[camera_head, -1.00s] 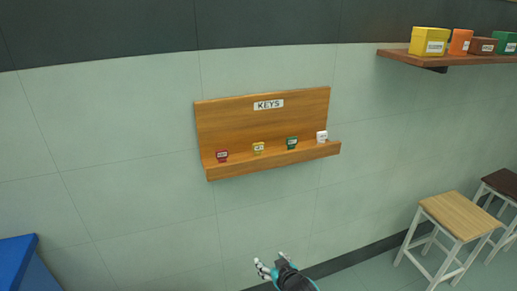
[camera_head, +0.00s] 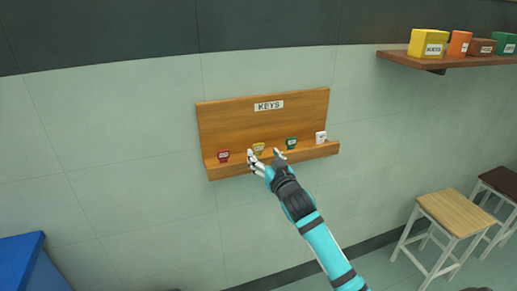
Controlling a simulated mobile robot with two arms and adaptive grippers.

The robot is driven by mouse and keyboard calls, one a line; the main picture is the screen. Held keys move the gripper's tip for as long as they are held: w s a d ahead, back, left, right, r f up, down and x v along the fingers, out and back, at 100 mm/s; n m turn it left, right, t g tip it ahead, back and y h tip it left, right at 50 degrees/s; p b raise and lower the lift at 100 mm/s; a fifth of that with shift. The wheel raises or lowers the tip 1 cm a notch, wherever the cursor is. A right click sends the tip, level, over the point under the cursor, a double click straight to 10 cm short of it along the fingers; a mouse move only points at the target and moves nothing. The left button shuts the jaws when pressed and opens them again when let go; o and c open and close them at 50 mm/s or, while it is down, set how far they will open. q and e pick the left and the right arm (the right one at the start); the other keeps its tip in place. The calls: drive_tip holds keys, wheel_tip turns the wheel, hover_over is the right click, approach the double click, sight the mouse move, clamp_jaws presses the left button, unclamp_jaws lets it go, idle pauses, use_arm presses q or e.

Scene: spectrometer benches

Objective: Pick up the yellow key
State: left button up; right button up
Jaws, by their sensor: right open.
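The yellow key (camera_head: 259,146) stands on the ledge of the wooden key rack (camera_head: 220,118) on the wall, second from the left. My right gripper (camera_head: 266,154) is open in front of the ledge, just below the yellow key, and seems to overlap its lower part in the picture. I cannot tell whether the fingers touch the key. My left gripper is not in view.
A red key (camera_head: 223,156) stands left of the yellow one, a green key (camera_head: 291,143) and a white key (camera_head: 320,137) to its right. A shelf (camera_head: 450,62) with colored boxes is at the upper right. Stools (camera_head: 455,212) stand at the lower right.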

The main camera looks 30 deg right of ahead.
sight(259, 146)
drive_tip(key=shift+x, duration=0.9)
drive_tip(key=shift+w+d+p, duration=0.25)
drive_tip(key=shift+w+p, duration=0.1)
drive_tip(key=shift+w, duration=0.15)
drive_tip(key=p+x, duration=0.1)
drive_tip(key=x, duration=0.2)
drive_tip(key=shift+w+d, duration=0.1)
drive_tip(key=shift+d, duration=0.15)
drive_tip(key=shift+w+d+f, duration=0.1)
drive_tip(key=shift+w+f, duration=0.05)
drive_tip(key=shift+w, duration=0.3)
drive_tip(key=shift+s, duration=0.1)
drive_tip(key=shift+c, duration=0.8)
drive_tip(key=c, duration=1)
